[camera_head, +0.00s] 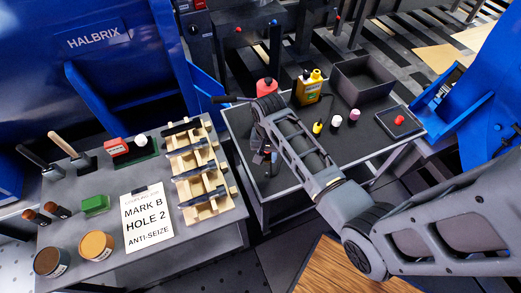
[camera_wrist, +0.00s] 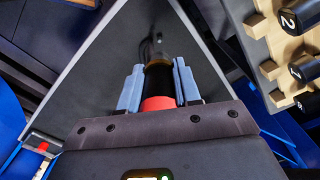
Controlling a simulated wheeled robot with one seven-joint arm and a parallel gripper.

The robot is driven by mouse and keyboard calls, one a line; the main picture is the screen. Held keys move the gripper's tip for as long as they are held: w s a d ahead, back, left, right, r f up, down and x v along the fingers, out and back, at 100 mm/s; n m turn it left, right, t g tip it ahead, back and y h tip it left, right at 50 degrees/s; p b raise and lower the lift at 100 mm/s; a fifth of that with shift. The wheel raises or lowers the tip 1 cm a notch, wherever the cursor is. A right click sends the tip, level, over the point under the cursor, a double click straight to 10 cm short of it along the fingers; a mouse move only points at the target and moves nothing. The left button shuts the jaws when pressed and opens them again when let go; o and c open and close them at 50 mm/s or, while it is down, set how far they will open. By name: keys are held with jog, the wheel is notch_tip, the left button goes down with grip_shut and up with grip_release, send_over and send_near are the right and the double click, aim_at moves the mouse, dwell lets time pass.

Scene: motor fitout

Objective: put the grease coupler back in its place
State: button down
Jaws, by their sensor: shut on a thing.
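My gripper (camera_wrist: 159,92) is shut on a black cylindrical piece with a red collar and a brass-coloured ring, which looks to be the grease coupler (camera_wrist: 157,104). Its far end is dark and blurred. In the head view my gripper (camera_head: 268,162) hangs by the left edge of the right-hand table, and the held piece is hard to make out there. A wooden rack (camera_head: 207,212) with several dark cylinders in its slots stands on the left bench. It also shows at the right of the wrist view (camera_wrist: 262,26), with numbered black ends. The coupler is apart from the rack.
The right table (camera_head: 282,181) bears a red container (camera_head: 266,87), a yellow bottle (camera_head: 309,88), several small bottles, an open grey bin (camera_head: 362,82) and a tray with a red button (camera_head: 399,121). The left bench holds jars, tools and a card (camera_head: 146,217). A gap separates both.

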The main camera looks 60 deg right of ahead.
dwell(0.4)
jog(key=b, duration=0.4)
send_over(267, 173)
jog(key=shift+f, duration=2.75)
jog(key=shift+p, duration=1.05)
jog(key=shift+f+b, duration=0.9)
jog(key=shift+f, duration=0.7)
jog(key=c, duration=0.7)
grip_release()
notch_tip(267, 173, up, 8)
jog(key=shift+f, duration=0.1)
